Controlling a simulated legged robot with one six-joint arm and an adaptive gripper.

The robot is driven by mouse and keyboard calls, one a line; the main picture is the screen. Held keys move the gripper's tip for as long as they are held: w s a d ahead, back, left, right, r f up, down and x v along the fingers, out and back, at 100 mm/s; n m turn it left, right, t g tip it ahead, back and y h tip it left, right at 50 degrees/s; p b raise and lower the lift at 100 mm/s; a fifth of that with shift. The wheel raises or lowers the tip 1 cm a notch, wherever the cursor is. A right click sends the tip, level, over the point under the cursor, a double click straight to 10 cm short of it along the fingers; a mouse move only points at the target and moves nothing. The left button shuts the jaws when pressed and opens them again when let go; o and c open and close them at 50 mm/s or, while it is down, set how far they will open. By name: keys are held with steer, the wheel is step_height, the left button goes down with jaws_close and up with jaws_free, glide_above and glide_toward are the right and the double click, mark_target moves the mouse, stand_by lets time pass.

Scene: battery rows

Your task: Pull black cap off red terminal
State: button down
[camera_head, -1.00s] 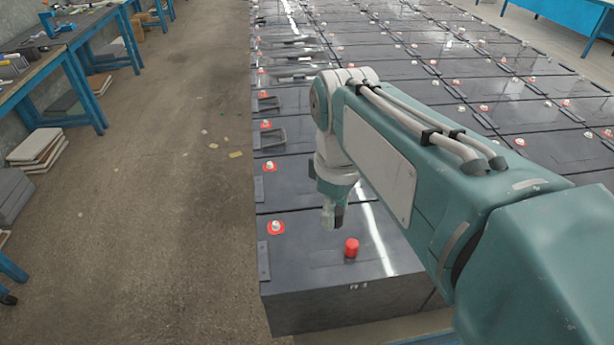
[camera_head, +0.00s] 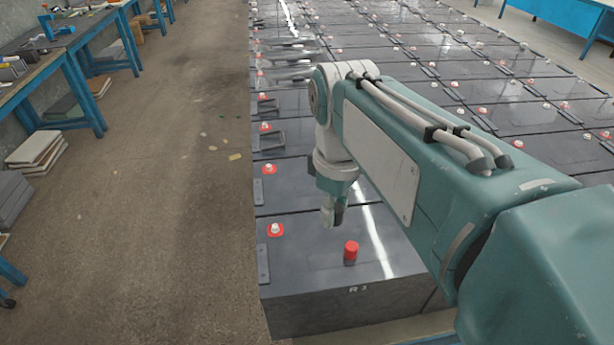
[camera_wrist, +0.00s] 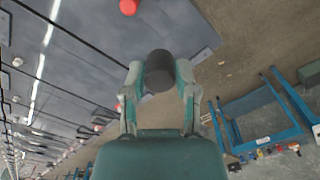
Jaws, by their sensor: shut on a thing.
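A red terminal (camera_head: 350,252) stands bare on top of the nearest dark battery (camera_head: 310,262). It also shows at the top edge of the wrist view (camera_wrist: 129,6). My gripper (camera_head: 331,213) points down above the battery, up and left of the red terminal in the head view. In the wrist view its fingers (camera_wrist: 160,75) are closed on a dark round black cap (camera_wrist: 160,66). The cap is apart from the red terminal. In the head view the gripper's fingers partly hide the cap, which shows as a dark patch (camera_head: 340,215).
A white terminal with a red base (camera_head: 276,230) sits left on the same battery. Rows of more dark batteries (camera_head: 440,75) run back. Blue workbenches (camera_head: 85,80) stand at the left, with clear concrete floor (camera_head: 190,210) between.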

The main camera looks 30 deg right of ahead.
steer(key=shift+r, duration=0.15)
steer(key=shift+r, duration=2.35)
